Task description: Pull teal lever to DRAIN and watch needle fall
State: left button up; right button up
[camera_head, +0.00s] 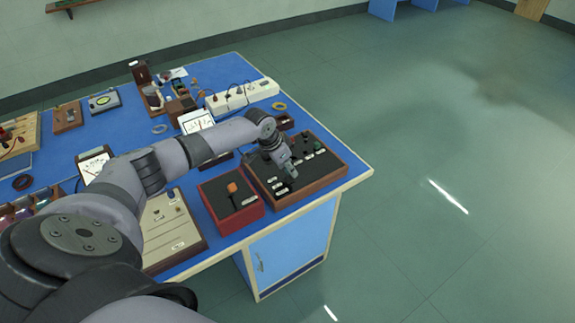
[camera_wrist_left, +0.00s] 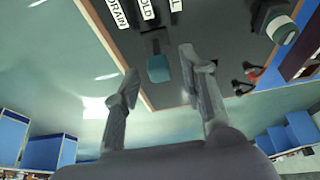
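The teal lever (camera_wrist_left: 159,68) stands on a dark panel in the left wrist view, below the DRAIN (camera_wrist_left: 117,13), HOLD (camera_wrist_left: 148,9) and third, cut-off label. I cannot tell which label it is set to. My left gripper (camera_wrist_left: 160,88) is open, its fingers on either side of the lever with visible gaps. In the head view, my left gripper (camera_head: 291,172) is over the wood-framed dark panel (camera_head: 335,166) and hides the lever. A white-faced meter (camera_head: 197,121) stands behind the arm; its needle is too small to read. My right gripper is not in view.
A red box with an orange-topped lever (camera_head: 232,188) stands left of the panel. A green-and-white knob (camera_wrist_left: 282,28) and small toggles are also on the panel. A white power strip (camera_head: 243,96) lies behind. The floor right of the bench is clear.

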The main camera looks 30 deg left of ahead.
pick_arm(q)
grip_shut()
dwell(0.5)
jog(key=shift+s+d+r+p, duration=0.1)
jog(key=shift+d+p, duration=0.05)
jog(key=shift+p, duration=0.35)
jog(key=y+p, duration=0.1)
jog(key=d+t+y+p, duration=0.1)
jog(key=p, duration=0.1)
jog(key=shift+s+d+m+p, duration=0.3)
jog(key=shift+s+d+f+y+p, duration=0.15)
jog(key=shift+d+f+y+p, duration=0.2)
jog(key=shift+y, duration=0.35)
jog(key=shift+s+d+f+m+t+y+p, duration=0.2)
jog(key=shift+d+f+m+t+y+p, duration=0.15)
jog(key=shift+t+y, duration=0.35)
